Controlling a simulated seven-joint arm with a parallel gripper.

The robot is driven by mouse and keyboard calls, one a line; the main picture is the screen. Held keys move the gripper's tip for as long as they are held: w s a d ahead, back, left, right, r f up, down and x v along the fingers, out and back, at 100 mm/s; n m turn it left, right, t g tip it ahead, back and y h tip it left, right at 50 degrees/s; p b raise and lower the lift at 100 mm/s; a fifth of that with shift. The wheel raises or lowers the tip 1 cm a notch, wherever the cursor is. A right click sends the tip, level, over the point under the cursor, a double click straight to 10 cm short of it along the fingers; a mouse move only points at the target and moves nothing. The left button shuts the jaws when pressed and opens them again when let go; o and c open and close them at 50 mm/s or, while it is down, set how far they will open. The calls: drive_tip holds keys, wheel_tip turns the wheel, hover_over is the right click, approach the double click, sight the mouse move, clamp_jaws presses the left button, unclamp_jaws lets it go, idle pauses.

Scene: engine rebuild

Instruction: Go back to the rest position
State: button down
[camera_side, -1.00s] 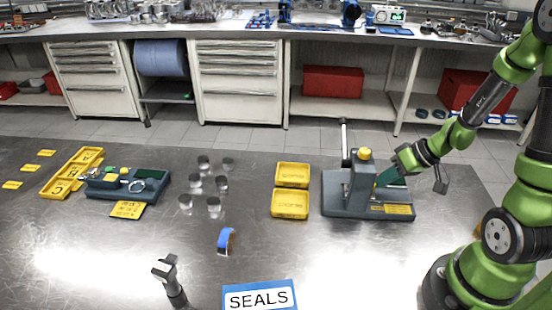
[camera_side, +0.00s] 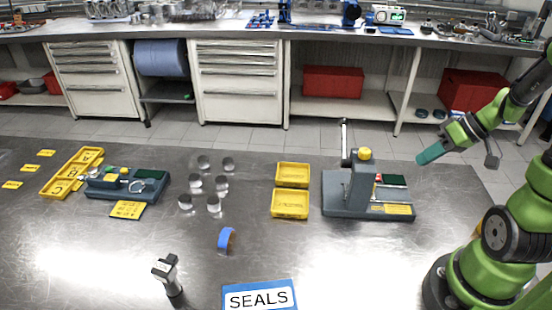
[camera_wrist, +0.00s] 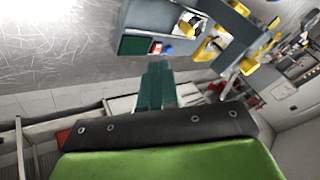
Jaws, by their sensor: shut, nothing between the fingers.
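My gripper (camera_side: 430,154) is in the air to the right of the grey press-like fixture (camera_side: 340,197), above the table's back right part. Its teal fingers are together with nothing between them. In the wrist view the shut fingers (camera_wrist: 155,85) point toward the fixture (camera_wrist: 190,18), which stands apart from them. The fixture has a yellow knob on top, a dark green pad and small red and blue parts by the pad.
Two yellow trays (camera_side: 290,204) sit left of the fixture. Several metal cylinders (camera_side: 214,204), a blue curved strip (camera_side: 225,239), a dark upright tool (camera_side: 168,274) and a SEALS sign (camera_side: 259,297) are on the table. The air around my gripper is clear.

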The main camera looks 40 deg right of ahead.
drive_tip(key=shift+s+d+r, duration=0.15)
drive_tip(key=shift+s+r, duration=0.15)
drive_tip(key=shift+r, duration=0.1)
drive_tip(key=a+r+h, duration=0.1)
drive_tip(key=a+r, duration=0.5)
drive_tip(key=a, duration=0.4)
drive_tip(key=w+a+r+m+t+h, duration=0.1)
drive_tip(key=a+r, duration=0.5)
drive_tip(key=a, duration=0.4)
drive_tip(key=shift+w+a+m, duration=0.15)
drive_tip(key=shift+m, duration=0.15)
idle(0.4)
